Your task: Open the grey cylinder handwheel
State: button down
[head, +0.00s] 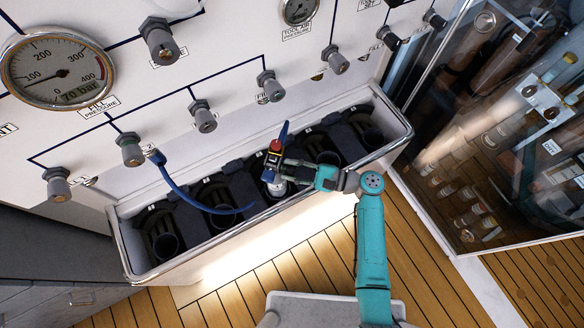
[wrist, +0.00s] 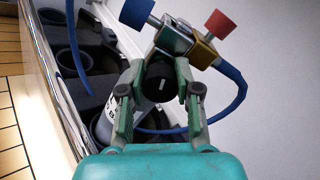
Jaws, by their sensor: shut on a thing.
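The grey cylinder (head: 278,188) stands in a middle slot of the long trough, and part of its pale, lettered body (wrist: 104,128) shows at the left in the wrist view. Its handwheel (wrist: 161,84) is a dark round knob with a small white mark, seen end-on. My gripper (wrist: 160,76) is shut on the handwheel, one green finger on each side. A valve fitting with a blue knob (wrist: 136,13) and a red knob (wrist: 220,23) sits just beyond the fingers. In the head view my gripper (head: 290,172) hides the handwheel and much of the cylinder.
The trough (head: 125,245) has several dark slots below a white panel (head: 225,60) with gauges and grey valve knobs. Blue hoses (head: 180,187) hang at the trough. A glass cabinet (head: 500,120) stands at right. The wooden floor (head: 310,255) in front is mostly clear.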

jog(key=n, duration=0.4)
jog(key=shift+s+f+n, duration=0.1)
jog(key=shift+n, duration=0.2)
jog(key=n, duration=0.4)
jog(key=shift+f, duration=0.1)
jog(key=n, duration=0.4)
jog(key=shift+f+n+t+h, duration=0.1)
jog(key=shift+n+t+h, duration=0.2)
jog(key=shift+n, duration=0.1)
jog(key=n, duration=0.7)
jog(key=shift+f+n, duration=0.1)
jog(key=shift+n, duration=0.3)
jog(key=n, duration=0.4)
jog(key=shift+t, duration=0.3)
jog(key=n, duration=0.4)
jog(key=shift+w, duration=0.2)
jog(key=shift+n, duration=1.8)
